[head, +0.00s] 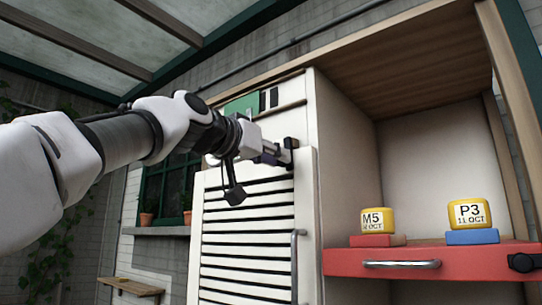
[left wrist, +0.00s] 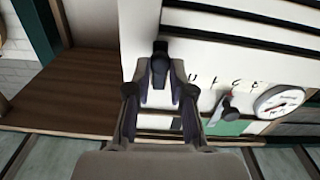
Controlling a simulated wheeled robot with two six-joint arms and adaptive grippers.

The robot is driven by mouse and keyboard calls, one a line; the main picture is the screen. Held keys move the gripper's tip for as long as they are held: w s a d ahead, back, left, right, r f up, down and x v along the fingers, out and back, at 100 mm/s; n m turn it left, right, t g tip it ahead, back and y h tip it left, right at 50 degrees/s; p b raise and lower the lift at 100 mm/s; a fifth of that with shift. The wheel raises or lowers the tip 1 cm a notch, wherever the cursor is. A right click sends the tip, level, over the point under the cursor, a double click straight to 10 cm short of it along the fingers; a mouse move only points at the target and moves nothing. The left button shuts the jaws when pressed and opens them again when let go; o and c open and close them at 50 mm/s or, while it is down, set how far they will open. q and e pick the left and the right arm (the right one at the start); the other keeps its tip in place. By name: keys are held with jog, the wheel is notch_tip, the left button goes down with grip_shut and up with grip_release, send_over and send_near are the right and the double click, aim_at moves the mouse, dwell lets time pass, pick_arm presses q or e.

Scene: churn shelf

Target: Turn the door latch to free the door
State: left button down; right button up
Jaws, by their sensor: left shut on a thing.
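The white slatted door (head: 245,240) stands closed or nearly so in the head view, with a grey vertical handle (head: 295,265) at its right edge. The dark door latch (head: 291,146) sits at the door's top right corner. It also shows in the left wrist view (left wrist: 160,65), between the fingertips. My left gripper (head: 280,155) reaches in from the left and is shut on the latch. In the left wrist view, its two fingers (left wrist: 160,92) close around the latch from both sides. The fingers hide part of the latch. My right gripper is not in view.
Right of the door is an open wooden compartment with a red drawer front (head: 450,262). Yellow blocks marked M5 (head: 372,220) and P3 (head: 468,213) stand on a red and a blue base. A round gauge (left wrist: 279,101) and small hooks show in the left wrist view.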

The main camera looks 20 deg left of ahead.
aim_at(290, 137)
pick_arm(q)
jog(key=n, duration=0.2)
jog(key=d+n, duration=0.1)
jog(key=shift+s+d+r+n, duration=0.2)
jog(key=shift+n, duration=0.2)
jog(key=n, duration=0.1)
jog(key=d+n, duration=0.1)
jog(key=n, duration=0.1)
jog(key=r+n, duration=0.1)
jog(key=shift+s+d+n, duration=0.2)
jog(key=shift+s+n, duration=0.05)
jog(key=shift+n, duration=0.05)
jog(key=r+n+p, duration=0.1)
jog(key=n, duration=0.2)
jog(key=r+n+p, duration=0.1)
jog(key=n, duration=0.2)
jog(key=d+r+n+p, duration=0.1)
jog(key=n, duration=0.1)
jog(key=shift+s+n, duration=0.2)
jog(key=shift+n, duration=0.2)
jog(key=shift+r, duration=0.15)
